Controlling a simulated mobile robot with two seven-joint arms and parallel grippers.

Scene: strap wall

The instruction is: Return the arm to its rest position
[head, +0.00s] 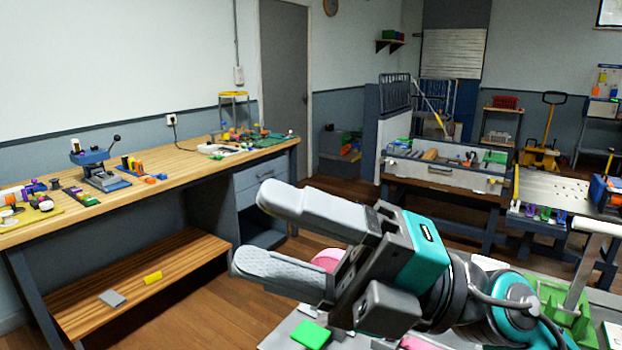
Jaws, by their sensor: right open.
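My right gripper (268,234) is raised at the centre of the head view, its two grey fingers pointing left. The fingers are apart and nothing is between them. The teal and grey wrist and arm come in from the lower right. The gripper is above a grey surface (284,329) at the bottom edge and hides part of it. My left gripper is not in the head view.
A wooden workbench (150,197) with a blue press (98,167) runs along the left wall. A green block (311,334) and a pink item (327,260) are close to the right gripper. A tool tray (440,172) stands at the back. Open floor (215,288) lies left of the gripper.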

